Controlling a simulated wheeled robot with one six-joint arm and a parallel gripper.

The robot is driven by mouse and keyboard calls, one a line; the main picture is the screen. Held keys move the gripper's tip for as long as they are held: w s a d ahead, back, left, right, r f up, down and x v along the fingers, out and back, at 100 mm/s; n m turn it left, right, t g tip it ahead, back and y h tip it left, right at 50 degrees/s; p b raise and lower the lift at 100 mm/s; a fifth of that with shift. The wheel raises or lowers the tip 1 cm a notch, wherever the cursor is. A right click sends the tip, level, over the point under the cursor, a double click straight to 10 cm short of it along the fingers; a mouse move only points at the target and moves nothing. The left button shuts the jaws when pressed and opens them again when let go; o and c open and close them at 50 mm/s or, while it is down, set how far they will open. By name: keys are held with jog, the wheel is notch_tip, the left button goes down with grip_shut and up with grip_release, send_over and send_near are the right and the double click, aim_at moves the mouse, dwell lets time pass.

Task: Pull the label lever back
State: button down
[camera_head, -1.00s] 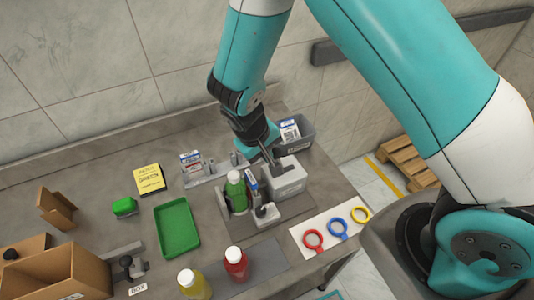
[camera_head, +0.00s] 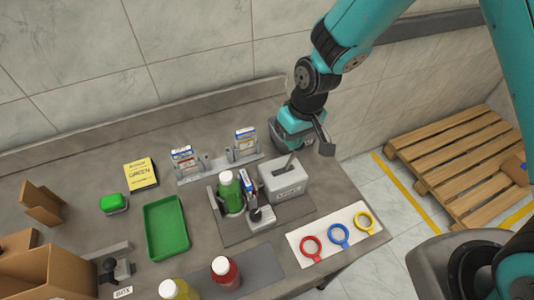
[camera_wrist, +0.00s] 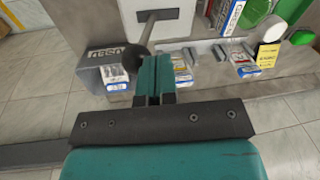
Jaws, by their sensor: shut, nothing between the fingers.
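The lever is a thin grey rod that ends in a black ball knob (camera_wrist: 135,58) in the wrist view. It rises from a slot in a grey box (camera_head: 272,187), which stands right of the green bottle in the head view. There the lever (camera_head: 289,162) leans toward the upper right. My gripper (camera_wrist: 154,85) is shut and empty. In the wrist view its fingertips show just beside the knob, and I cannot tell whether they touch. In the head view my gripper is behind and right of the box, its fingertips not clearly visible.
A green bottle (camera_head: 230,192) stands in a holder beside a blue and white label pack. A grey bin marked USED (camera_wrist: 105,75) lies close to my gripper. Colored rings (camera_head: 338,236) lie on a white mat at front right. A green tray (camera_head: 166,228) is at left.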

jog(key=shift+w+d, duration=0.1)
jog(key=shift+d, duration=0.2)
jog(key=shift+d+f, duration=0.1)
notch_tip(320, 180, up, 12)
jog(key=s+a+b, duration=0.1)
jog(key=shift+s, duration=0.3)
dwell(0.4)
jog(key=shift+b, duration=0.3)
